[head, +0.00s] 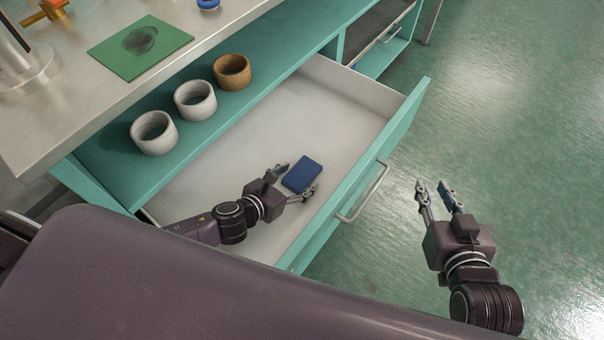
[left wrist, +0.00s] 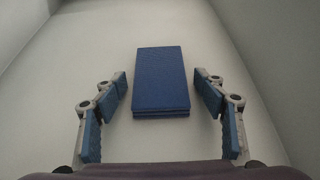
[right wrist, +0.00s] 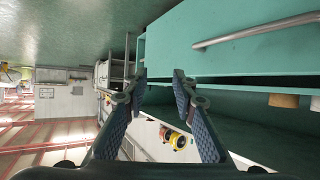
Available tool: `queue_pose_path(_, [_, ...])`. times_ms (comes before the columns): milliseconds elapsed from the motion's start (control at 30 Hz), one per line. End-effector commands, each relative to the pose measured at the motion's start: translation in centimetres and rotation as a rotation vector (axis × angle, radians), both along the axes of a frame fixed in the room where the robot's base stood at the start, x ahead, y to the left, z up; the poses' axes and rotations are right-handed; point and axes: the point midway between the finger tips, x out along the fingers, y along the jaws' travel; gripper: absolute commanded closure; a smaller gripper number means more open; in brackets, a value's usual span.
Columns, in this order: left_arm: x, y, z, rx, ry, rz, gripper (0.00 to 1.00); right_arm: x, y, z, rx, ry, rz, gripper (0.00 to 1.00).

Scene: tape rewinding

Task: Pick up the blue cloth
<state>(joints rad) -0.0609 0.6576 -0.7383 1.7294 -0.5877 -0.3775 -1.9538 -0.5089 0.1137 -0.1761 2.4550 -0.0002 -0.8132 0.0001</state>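The blue cloth (head: 302,174) is a folded, flat block lying in the open drawer (head: 318,105). In the left wrist view the cloth (left wrist: 160,80) lies straight ahead, centred between the fingers. My left gripper (head: 297,180) is inside the drawer, open, with one finger on either side of the cloth's near end. In the left wrist view the left gripper's fingertips (left wrist: 166,85) show a gap on both sides of the cloth. My right gripper (head: 434,187) is open and empty outside the drawer, above the green floor; its fingers (right wrist: 158,80) show apart in the right wrist view.
The drawer front with its metal handle (head: 363,192) stands between my two grippers. Two white rings (head: 154,133) and a brown ring (head: 232,72) stand on the teal shelf behind the drawer. A green mat (head: 120,60) lies on the metal worktop. The floor at right is clear.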

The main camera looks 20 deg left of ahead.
Motion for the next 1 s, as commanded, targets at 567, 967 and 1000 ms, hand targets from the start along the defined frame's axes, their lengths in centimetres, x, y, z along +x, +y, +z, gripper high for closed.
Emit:
queue_pose_path(567, [0.0, 0.0, 0.1, 0.000, 0.000, 0.000, 0.73, 0.0, 0.0, -0.1, -0.001, 0.004, 0.000, 0.75])
queue_pose_path(967, [0.0, 0.0, 1.6, -0.001, -0.002, -0.001, 0.73, -2.6, -1.2, -3.0, -0.041, 0.173, -0.013, 0.75])
queue_pose_path(1000, [0.0, 0.0, 1.9, -0.001, -0.002, -0.001, 0.73, -3.1, -1.4, -3.6, -0.048, 0.207, -0.016, 0.75])
